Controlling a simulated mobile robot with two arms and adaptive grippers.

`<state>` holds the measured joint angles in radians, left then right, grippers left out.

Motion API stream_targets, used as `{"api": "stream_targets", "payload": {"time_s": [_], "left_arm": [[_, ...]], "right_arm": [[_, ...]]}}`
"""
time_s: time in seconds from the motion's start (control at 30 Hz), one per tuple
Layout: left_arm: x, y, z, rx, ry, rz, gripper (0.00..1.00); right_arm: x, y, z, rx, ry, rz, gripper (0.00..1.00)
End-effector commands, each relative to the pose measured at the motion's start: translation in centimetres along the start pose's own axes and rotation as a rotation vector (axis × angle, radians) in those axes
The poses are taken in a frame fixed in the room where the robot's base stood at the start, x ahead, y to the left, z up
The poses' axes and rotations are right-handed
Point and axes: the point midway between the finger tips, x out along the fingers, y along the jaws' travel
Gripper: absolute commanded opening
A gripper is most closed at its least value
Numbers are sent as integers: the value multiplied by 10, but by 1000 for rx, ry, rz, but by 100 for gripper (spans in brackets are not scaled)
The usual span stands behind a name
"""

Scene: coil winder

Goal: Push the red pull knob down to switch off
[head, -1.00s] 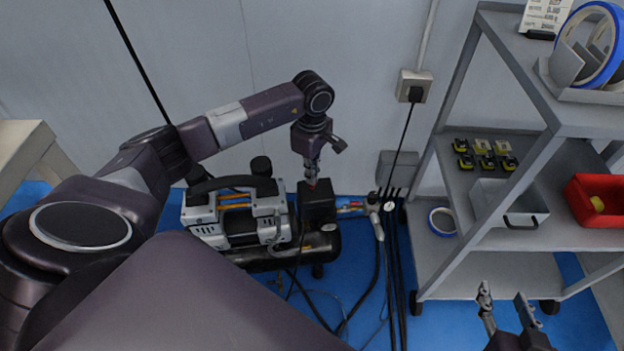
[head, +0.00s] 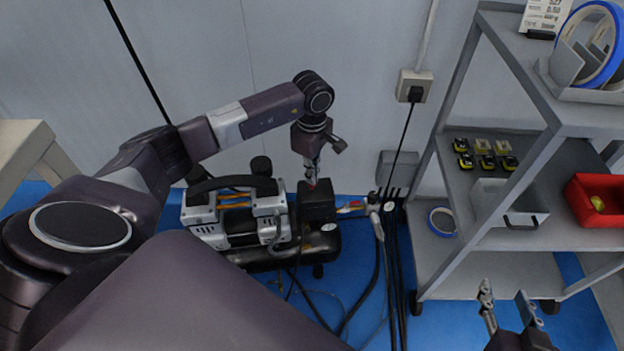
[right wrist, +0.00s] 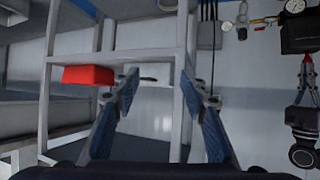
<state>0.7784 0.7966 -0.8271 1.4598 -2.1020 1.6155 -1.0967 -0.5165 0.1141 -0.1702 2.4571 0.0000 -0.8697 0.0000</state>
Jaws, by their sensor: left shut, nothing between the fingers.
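The red pull knob sits on top of the black switch box (head: 318,203) of the compressor (head: 250,222); only a trace of red shows under my left fingertips. My left gripper (head: 311,181) is shut and points straight down onto the top of that box. It holds nothing, and its fingertips look to be at the knob; whether they touch cannot be told. The left gripper also shows at the right edge of the right wrist view (right wrist: 306,62). My right gripper (head: 507,298) is open and empty in front of the shelf, and its two fingers (right wrist: 165,95) stand wide apart in the right wrist view.
A grey shelf rack (head: 505,262) stands at the right, with a red bin (head: 590,222), a grey bin (head: 512,214) and blue-rimmed rolls (head: 610,60). Black hoses and cables (head: 388,290) run over the blue floor.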

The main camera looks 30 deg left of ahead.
Motion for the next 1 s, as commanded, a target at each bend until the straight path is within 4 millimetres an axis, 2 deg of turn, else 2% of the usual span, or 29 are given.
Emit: {"api": "stream_targets", "payload": {"time_s": [0.83, 1.0], "left_arm": [[5, 0, 0, 0, 0, -1, 0], [2, 0, 0, 0, 0, -1, 0]], "right_arm": [[2, -3, -21, -2, 81, -6, 40], [1, -1, -12, -1, 42, -3, 40]]}}
